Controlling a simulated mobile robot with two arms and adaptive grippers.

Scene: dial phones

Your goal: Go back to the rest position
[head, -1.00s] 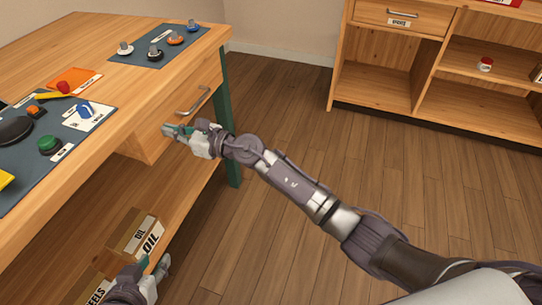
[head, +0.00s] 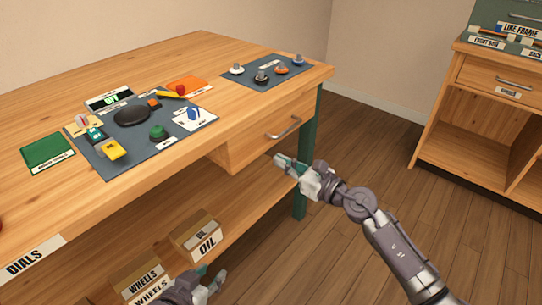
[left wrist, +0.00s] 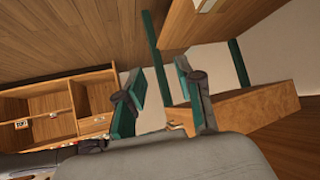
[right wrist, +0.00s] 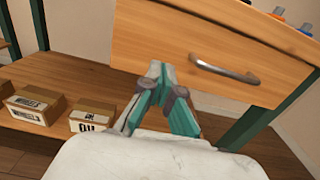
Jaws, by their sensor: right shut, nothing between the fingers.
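My right gripper (head: 281,160) is in front of the workbench, just below the metal handle (head: 284,128) of its drawer. In the right wrist view its fingertips (right wrist: 159,70) meet with nothing between them. The drawer (right wrist: 190,45) is shut, and the gripper looks apart from the handle (right wrist: 225,70). My left gripper (head: 212,277) is low at the bottom edge of the head view, near the shelf with the boxes. In the left wrist view its fingers (left wrist: 160,78) are spread apart and empty.
The workbench top (head: 160,65) carries a mat (head: 180,140) with dial parts and a smaller mat (head: 250,82) with several knobs. A cabinet (head: 470,130) stands at right; open floor (head: 350,220) lies between.

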